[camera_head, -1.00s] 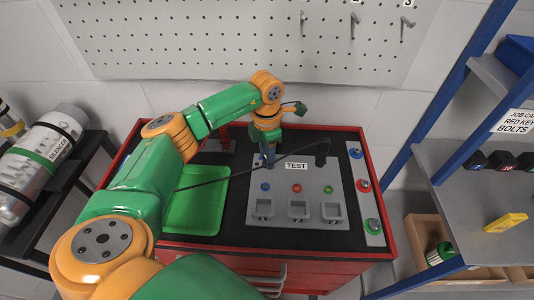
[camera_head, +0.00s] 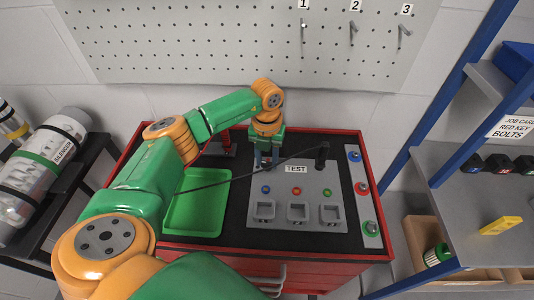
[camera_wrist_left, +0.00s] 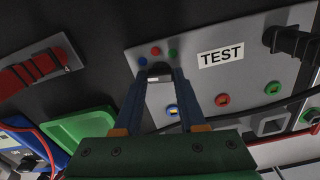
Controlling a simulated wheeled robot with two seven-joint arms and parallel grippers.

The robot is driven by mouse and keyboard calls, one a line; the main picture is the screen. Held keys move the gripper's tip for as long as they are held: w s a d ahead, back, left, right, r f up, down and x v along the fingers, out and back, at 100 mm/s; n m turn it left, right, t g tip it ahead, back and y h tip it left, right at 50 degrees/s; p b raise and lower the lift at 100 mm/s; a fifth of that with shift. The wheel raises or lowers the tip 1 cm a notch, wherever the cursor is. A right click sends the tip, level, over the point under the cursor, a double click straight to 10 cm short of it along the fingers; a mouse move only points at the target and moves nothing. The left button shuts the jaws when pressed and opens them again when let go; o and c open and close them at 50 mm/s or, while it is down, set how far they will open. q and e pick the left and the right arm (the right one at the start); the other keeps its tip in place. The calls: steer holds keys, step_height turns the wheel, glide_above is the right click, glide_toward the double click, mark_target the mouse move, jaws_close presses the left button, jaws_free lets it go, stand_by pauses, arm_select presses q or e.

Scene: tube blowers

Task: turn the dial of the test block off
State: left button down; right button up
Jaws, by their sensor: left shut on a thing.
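The grey test block (camera_head: 290,228) lies on the black top of the red cabinet, with a TEST label and three sockets marked blue, red and green. My left gripper (camera_head: 265,163) points down at the block's back left corner, and its fingers (camera_wrist_left: 160,80) are shut on the dial (camera_wrist_left: 159,71). In the left wrist view a pale edge of the dial shows between the fingertips. Small blue, red and green dots lie just beyond it. The fingers hide which way the dial points, and the arm hides the dial in the head view. My right gripper is not in view.
A green tray (camera_head: 196,215) lies left of the block. A black plug (camera_head: 322,155) with a cable stands at the block's back right, and the cable crosses near my gripper. A strip with blue, red and green buttons (camera_head: 362,190) lies to the right.

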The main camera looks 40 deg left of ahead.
mark_target(267, 163)
arm_select(q)
steer(key=shift+n, duration=1)
steer(key=shift+c, duration=2.4)
jaws_free()
step_height(267, 163, up, 7)
steer(key=shift+r+b, duration=0.1)
steer(key=shift+b, duration=0.45)
